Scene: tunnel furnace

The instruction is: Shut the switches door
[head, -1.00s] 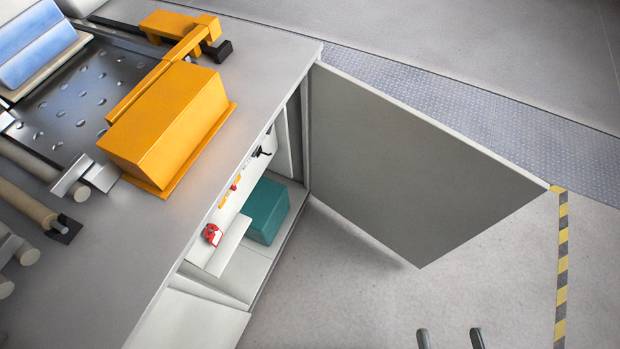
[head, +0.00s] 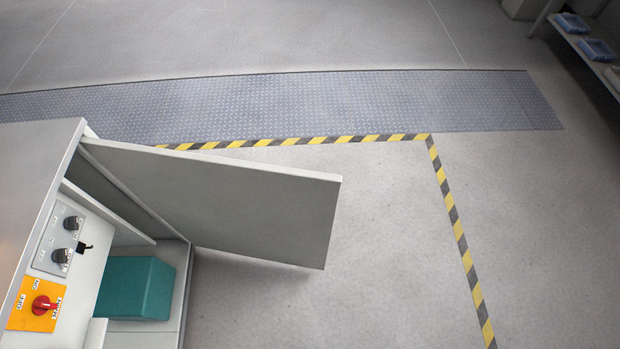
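The switches door (head: 235,201) is a flat grey panel, standing wide open from the grey cabinet (head: 35,165) at the left of the head view. Its hinge side is at the cabinet's far corner and its free edge points right over the floor. Inside the opening I see a panel with two black knobs (head: 67,240) and a red rotary switch on an orange plate (head: 37,303). My gripper is not in view now.
A teal box (head: 137,288) sits inside the cabinet. Yellow-black floor tape (head: 453,215) and a metal floor strip (head: 300,106) lie beyond the door. Open floor is right of the door. A shelf with blue trays (head: 597,48) is at the top right.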

